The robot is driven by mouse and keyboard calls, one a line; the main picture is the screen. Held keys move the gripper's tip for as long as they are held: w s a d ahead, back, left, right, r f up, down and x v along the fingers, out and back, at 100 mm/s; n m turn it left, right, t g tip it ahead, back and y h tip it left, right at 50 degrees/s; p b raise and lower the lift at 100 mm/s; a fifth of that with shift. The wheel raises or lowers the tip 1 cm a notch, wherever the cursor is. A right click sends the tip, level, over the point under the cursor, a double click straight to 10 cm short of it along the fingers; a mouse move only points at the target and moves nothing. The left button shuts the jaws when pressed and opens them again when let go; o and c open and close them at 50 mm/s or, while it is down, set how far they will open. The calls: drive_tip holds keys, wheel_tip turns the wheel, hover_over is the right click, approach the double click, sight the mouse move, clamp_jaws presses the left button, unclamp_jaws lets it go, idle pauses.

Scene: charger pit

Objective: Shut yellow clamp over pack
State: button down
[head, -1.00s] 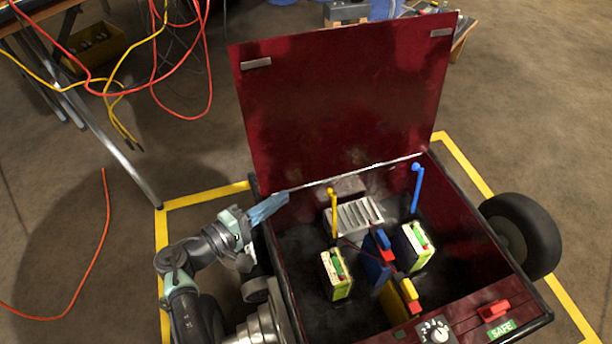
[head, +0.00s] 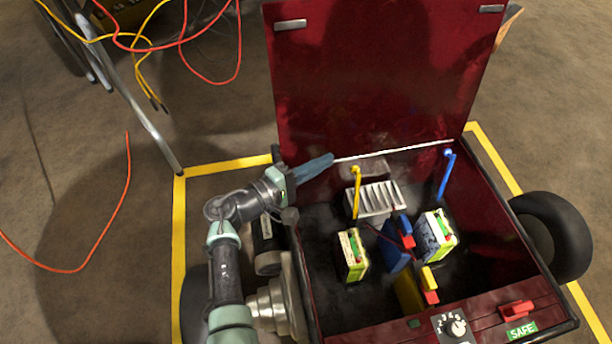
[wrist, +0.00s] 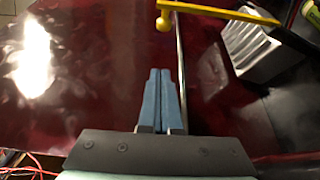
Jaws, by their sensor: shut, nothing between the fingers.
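The yellow clamp (head: 356,192) stands upright in the red box, a thin bar with a ball at its top. In the wrist view the clamp (wrist: 225,13) crosses the top, its ball (wrist: 163,23) just beyond my fingertips. A pack (head: 352,256) with a white and yellow-green case sits on the box floor in front of the yellow clamp. My gripper (head: 329,159) has blue fingers, shut and empty, over the box's left back edge, left of the ball. It also shows in the wrist view (wrist: 160,72). I see no contact with the clamp.
A blue clamp (head: 446,175) stands upright at the right, behind a second pack (head: 438,240). A ribbed grey block (head: 378,199) lies between the clamps. The red lid (head: 375,85) stands open behind my gripper. Blue (head: 394,250) and yellow (head: 406,292) blocks stand near the middle.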

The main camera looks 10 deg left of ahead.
drive_tip(key=shift+s+d+r, duration=0.1)
drive_tip(key=shift+s+d, duration=0.05)
drive_tip(key=shift+d, duration=0.5)
drive_tip(key=shift+s+d+r, duration=0.1)
drive_tip(key=shift+s+d, duration=0.05)
drive_tip(key=shift+d, duration=0.55)
drive_tip(key=shift+s+d+r, duration=0.1)
drive_tip(key=shift+s+d, duration=0.05)
drive_tip(key=shift+d, duration=0.5)
drive_tip(key=shift+s, duration=0.1)
drive_tip(key=shift+s+d+r+m+b, duration=0.15)
drive_tip(key=shift+s+m+b, duration=0.15)
drive_tip(key=shift+b, duration=0.1)
